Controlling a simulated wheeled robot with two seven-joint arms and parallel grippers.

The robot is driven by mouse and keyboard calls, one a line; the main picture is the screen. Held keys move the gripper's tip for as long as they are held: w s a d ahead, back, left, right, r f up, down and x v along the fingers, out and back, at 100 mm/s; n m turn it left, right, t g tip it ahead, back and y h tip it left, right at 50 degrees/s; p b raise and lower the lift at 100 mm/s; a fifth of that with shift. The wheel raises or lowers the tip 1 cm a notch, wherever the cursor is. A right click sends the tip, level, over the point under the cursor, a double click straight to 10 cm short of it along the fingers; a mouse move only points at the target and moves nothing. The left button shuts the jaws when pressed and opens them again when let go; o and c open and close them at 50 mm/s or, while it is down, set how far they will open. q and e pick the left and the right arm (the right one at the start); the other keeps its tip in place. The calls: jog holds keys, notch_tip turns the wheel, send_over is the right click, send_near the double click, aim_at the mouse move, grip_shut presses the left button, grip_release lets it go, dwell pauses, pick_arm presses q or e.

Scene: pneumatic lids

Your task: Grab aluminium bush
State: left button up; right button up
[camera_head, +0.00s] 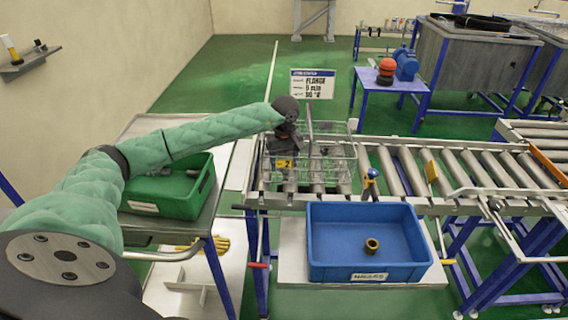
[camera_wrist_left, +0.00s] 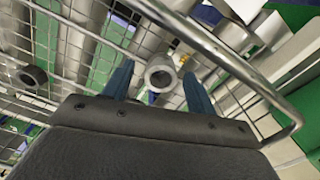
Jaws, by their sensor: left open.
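A silvery-grey ring-shaped bush, the aluminium bush (camera_wrist_left: 160,77), shows in the left wrist view between and just beyond the two blue fingers of my left gripper (camera_wrist_left: 158,69). The fingers are apart, one on each side of it; I cannot tell whether they touch it. A darker bush (camera_wrist_left: 32,77) lies to the left. In the head view my left gripper (camera_head: 285,165) points down into the wire basket (camera_head: 335,165) on the roller conveyor, its fingertips hard to make out. The aluminium bush cannot be made out there. My right gripper is not in view.
A blue bin (camera_head: 335,268) with a bronze-coloured bush (camera_head: 372,246) stands in front of the conveyor (camera_head: 450,170). A green bin (camera_head: 180,205) with dark parts is at left under my arm. The basket's wire wall and rim (camera_wrist_left: 240,70) run close to my gripper.

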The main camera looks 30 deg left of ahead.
pick_arm(q)
jog(key=shift+f, duration=0.2)
jog(key=c, duration=1)
jog(key=shift+c, duration=0.3)
jog(key=shift+r, duration=0.1)
